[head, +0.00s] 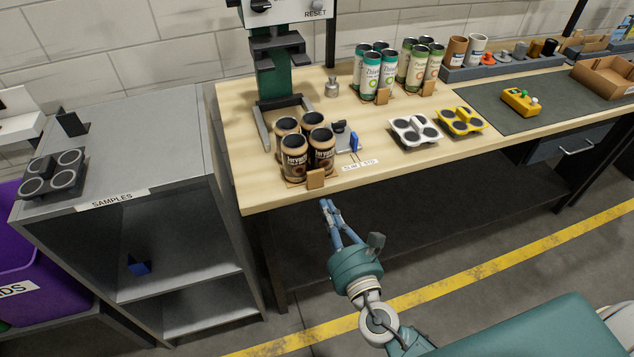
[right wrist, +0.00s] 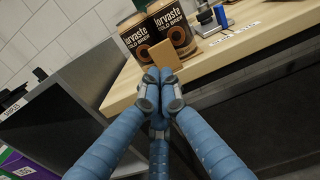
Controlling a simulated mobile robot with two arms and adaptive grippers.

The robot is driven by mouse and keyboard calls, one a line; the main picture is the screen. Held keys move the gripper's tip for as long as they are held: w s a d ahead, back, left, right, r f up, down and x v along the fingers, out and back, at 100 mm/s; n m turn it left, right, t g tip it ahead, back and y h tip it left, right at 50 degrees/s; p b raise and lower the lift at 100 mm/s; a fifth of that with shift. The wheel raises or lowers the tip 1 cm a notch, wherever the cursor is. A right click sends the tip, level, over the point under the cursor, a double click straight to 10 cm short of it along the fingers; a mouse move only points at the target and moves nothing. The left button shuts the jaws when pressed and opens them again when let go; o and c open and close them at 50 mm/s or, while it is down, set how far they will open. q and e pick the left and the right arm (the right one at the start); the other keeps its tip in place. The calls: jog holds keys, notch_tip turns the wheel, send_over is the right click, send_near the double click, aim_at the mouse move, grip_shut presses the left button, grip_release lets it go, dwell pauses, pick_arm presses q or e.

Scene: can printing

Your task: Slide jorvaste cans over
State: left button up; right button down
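The Jorvaste cans (head: 294,157), several brown and black cold brew cans, stand upright in a tight group near the table's front left edge. A small tan block (head: 316,178) is at their front. My right gripper (head: 327,203) is in front of the table edge, below and a little right of the cans and apart from them. In the right wrist view its blue fingertips (right wrist: 158,76) meet with nothing between them. That view shows the cans (right wrist: 168,32) and the tan block (right wrist: 167,61) beyond the fingertips. My left gripper is not in view.
A green press (head: 276,75) stands behind the cans. A blue-handled item (head: 353,142) and a label (head: 360,166) lie to their right. White (head: 415,130) and yellow (head: 461,121) can trays are farther right. A grey shelf (head: 150,150) stands left, across a gap.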

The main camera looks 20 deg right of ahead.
aim_at(314, 179)
jog(key=w+p, duration=0.1)
jog(key=w, duration=0.5)
jog(key=shift+w+a, duration=0.1)
jog(key=shift+w, duration=0.6)
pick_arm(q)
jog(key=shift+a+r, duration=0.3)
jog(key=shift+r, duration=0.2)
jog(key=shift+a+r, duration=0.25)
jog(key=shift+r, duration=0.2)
pick_arm(e)
jog(key=w, duration=0.3)
jog(key=w+b, duration=0.1)
jog(key=w, duration=0.6)
jog(key=shift+a+f, duration=0.15)
jog(key=shift+a, duration=0.1)
jog(key=shift+w, duration=0.25)
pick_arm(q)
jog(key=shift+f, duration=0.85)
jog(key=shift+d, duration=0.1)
